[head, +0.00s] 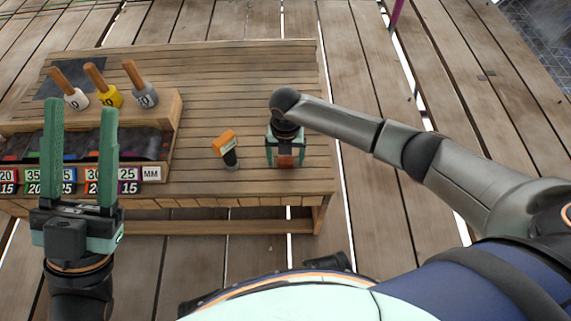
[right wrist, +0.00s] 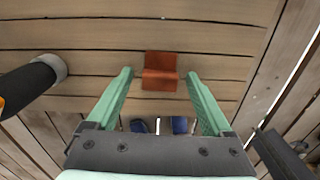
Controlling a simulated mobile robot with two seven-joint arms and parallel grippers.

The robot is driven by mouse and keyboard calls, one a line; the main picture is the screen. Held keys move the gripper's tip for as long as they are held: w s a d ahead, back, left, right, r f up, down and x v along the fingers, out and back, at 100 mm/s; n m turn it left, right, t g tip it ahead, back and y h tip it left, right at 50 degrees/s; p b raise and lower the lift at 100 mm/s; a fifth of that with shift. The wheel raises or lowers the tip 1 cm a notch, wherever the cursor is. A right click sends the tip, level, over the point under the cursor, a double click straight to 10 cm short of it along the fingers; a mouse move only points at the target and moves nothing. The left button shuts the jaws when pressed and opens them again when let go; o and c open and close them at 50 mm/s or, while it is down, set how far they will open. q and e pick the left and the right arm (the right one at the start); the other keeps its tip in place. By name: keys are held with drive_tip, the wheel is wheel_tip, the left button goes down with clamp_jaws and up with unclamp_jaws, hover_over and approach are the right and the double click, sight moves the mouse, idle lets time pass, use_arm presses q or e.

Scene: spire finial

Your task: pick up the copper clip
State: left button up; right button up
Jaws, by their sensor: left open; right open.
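The copper clip (right wrist: 160,72) is a small reddish-brown folded piece lying on the wooden bench top. In the right wrist view it sits just beyond and between the open fingers of my right gripper (right wrist: 160,82), with no finger touching it. In the head view the clip (head: 285,161) shows at the tips of my right gripper (head: 286,158), which points down over the bench near its right end. My left gripper (head: 82,115) is open and empty, raised at the left in front of the bench, its fingers pointing up.
A dark tool with an orange head (head: 226,143) stands just left of my right gripper. Wooden-handled tools with white, yellow and grey numbered ends (head: 105,90) stand on a raised shelf at left, above a labelled compartment rack (head: 150,174). The bench top (head: 230,80) behind is clear.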

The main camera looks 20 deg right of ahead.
drive_tip(key=shift+f, duration=0.1)
drive_tip(key=shift+c, duration=0.2)
clamp_jaws()
idle(0.5)
